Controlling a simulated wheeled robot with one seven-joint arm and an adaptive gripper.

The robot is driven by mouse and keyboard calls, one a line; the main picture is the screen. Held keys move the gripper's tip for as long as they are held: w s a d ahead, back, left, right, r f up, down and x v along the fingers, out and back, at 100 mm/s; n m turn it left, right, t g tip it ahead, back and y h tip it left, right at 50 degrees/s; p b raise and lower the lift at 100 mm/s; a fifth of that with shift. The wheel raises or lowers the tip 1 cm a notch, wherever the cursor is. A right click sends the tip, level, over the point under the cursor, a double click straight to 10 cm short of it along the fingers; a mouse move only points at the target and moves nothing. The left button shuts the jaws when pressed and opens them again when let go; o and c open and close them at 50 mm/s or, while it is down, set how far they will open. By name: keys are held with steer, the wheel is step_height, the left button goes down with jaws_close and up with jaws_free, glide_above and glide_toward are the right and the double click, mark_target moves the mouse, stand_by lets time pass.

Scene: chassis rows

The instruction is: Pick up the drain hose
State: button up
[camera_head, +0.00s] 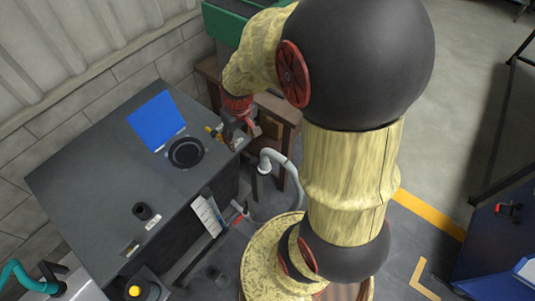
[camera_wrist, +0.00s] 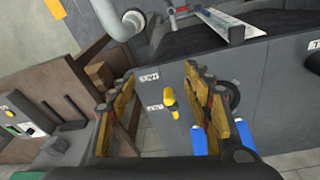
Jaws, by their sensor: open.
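The likely drain hose (camera_head: 285,165) is a pale grey curved tube beside the right edge of the dark grey bench, with its bend at the top. What looks like the same grey hose (camera_wrist: 118,18) shows at the upper left of the wrist view, beyond my fingertips and outside the gap between them. My gripper (camera_head: 243,128) is over the bench's right corner, behind and left of the hose in the head view, apart from it. In the wrist view my gripper (camera_wrist: 158,78) has its fingers spread with nothing held. The hose's lower end is partly hidden by my arm.
The dark grey bench (camera_head: 95,165) carries a blue panel (camera_head: 156,120), a dark round disc (camera_head: 186,152) and a black knob (camera_head: 142,211). A yellow piece (camera_wrist: 170,98) shows between my fingers, farther off. A brown wooden frame (camera_head: 280,108) stands behind the hose. Open floor (camera_head: 455,110) lies right.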

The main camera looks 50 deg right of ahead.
steer(key=g+p, duration=0.2)
steer(key=p, duration=0.2)
glide_toward(264, 160)
steer(key=shift+m+y, duration=0.4)
steer(key=d+f, duration=0.2)
steer(key=f, duration=0.1)
steer(key=w+f, duration=0.1)
steer(key=f, duration=0.1)
steer(key=shift+d, duration=0.4)
step_height(264, 160, down, 3)
steer(key=shift+r, duration=0.2)
steer(key=shift+a+f, duration=0.2)
steer(key=shift+f, duration=1.15)
steer(key=shift+a+f, duration=0.15)
steer(key=shift+f, duration=1.25)
steer(key=shift+c, duration=1.3)
jaws_close()
